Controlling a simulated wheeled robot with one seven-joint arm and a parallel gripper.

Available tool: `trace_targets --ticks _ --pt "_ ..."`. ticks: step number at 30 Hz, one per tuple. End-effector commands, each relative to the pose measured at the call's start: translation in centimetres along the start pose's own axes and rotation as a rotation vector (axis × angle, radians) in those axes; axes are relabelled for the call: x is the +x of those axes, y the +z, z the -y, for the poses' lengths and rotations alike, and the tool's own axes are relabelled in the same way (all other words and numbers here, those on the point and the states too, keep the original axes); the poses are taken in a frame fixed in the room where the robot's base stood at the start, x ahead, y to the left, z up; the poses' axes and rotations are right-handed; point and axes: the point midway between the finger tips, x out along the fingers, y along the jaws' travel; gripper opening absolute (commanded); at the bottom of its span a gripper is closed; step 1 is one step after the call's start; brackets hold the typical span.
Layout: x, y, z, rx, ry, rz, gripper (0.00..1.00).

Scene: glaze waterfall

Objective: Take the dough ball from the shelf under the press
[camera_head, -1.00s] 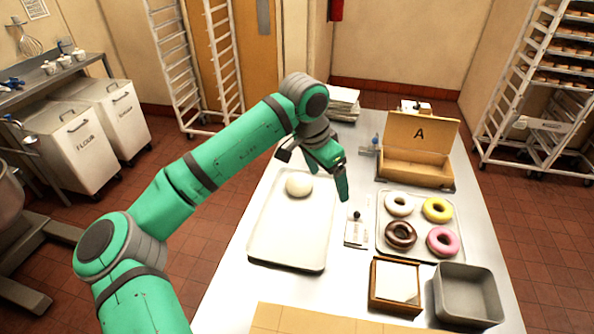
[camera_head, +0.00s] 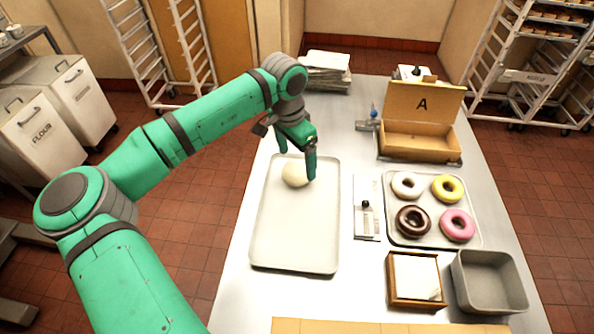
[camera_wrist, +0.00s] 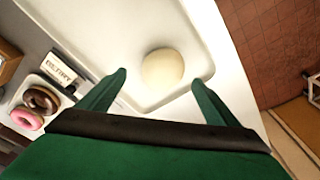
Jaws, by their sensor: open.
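The pale, round dough ball (camera_head: 296,174) rests on a light tray (camera_head: 293,238) on the table, near the tray's far end. My gripper (camera_head: 297,166) is open, just above and around the ball's far side in the head view, with one finger covering part of its right edge. In the wrist view the dough ball (camera_wrist: 163,68) lies between the two spread fingertips, slightly beyond them, with a gap on each side. Nothing is held. I cannot make out a press or a shelf over the tray.
Right of the tray is a small device with a black knob (camera_head: 366,205). Beyond it are a tray of donuts (camera_head: 432,232), an open box marked A (camera_head: 421,104), a wooden box (camera_head: 415,278) and a grey pan (camera_head: 489,281). Papers (camera_head: 327,72) lie at the back.

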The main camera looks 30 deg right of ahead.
Motion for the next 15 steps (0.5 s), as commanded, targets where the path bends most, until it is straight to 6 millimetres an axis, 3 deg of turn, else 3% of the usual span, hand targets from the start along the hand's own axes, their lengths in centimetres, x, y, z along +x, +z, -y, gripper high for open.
trace_targets --ticks 5,15 --pt "1.0 0.2 0.2 -0.003 -0.001 0.000 0.85" --pt "5.2 0.2 0.6 -0.003 -0.001 -0.001 0.85"
